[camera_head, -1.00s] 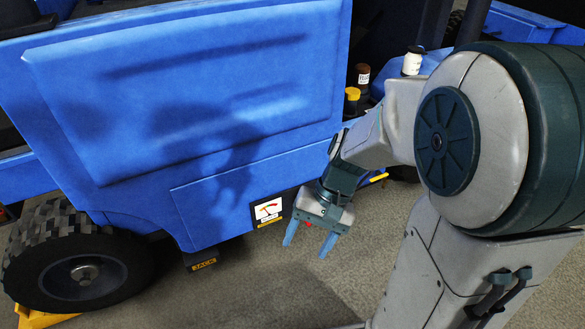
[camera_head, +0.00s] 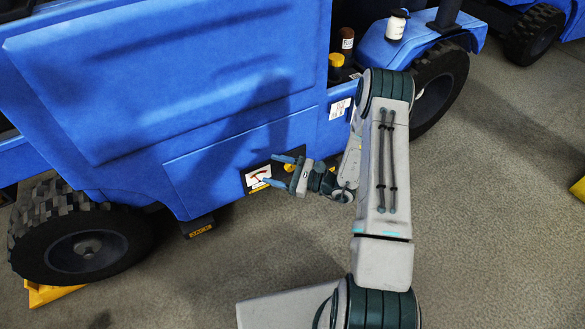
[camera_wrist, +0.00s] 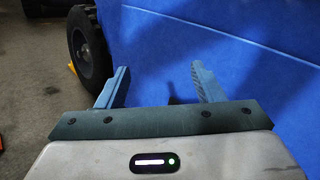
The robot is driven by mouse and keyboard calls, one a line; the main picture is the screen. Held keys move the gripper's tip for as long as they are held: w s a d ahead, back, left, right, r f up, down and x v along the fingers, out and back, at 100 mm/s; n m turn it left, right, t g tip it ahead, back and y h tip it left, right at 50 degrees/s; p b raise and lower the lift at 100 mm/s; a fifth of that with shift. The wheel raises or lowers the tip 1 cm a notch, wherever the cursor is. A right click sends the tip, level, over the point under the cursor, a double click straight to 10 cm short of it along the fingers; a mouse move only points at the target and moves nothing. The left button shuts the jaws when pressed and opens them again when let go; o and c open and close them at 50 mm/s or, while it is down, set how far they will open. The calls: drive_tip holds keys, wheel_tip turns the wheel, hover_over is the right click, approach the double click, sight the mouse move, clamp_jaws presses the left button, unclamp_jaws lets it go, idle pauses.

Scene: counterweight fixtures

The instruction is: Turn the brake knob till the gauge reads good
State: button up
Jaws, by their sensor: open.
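The gauge (camera_head: 257,178) is a small white plate with a dark red needle, low on the blue vehicle's side panel. Its reading is too small to tell. My gripper (camera_head: 270,170) is open, its two blue fingers pointing left in front of the gauge and partly covering it. No knob can be made out clearly; a small yellow patch (camera_head: 288,167) shows between the fingers, close to a dark panel area. In the wrist view, my open gripper (camera_wrist: 162,83) has nothing held between its fingers, with the blue panel (camera_wrist: 225,35) beyond.
The blue vehicle (camera_head: 170,90) fills the left and centre. Grey floor is free at right.

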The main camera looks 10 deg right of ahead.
drive_tip(key=w+d+f+m+t+h+p, duration=0.1)
drive_tip(key=w+d+f+m+t+h, duration=0.1)
drive_tip(key=d+f+m+t+h, duration=0.55)
drive_tip(key=m+t+h, duration=0.1)
drive_tip(key=m+h, duration=0.3)
drive_tip(key=h, duration=0.1)
approach(292, 169)
drive_tip(key=shift+y, duration=0.35)
drive_tip(key=b+x, duration=0.2)
drive_tip(key=x, duration=0.7)
drive_tip(key=shift+r+b, duration=0.1)
drive_tip(key=shift+b, duration=0.2)
drive_tip(key=shift+d, duration=0.1)
drive_tip(key=shift+m, duration=0.25)
drive_tip(key=c, duration=1)
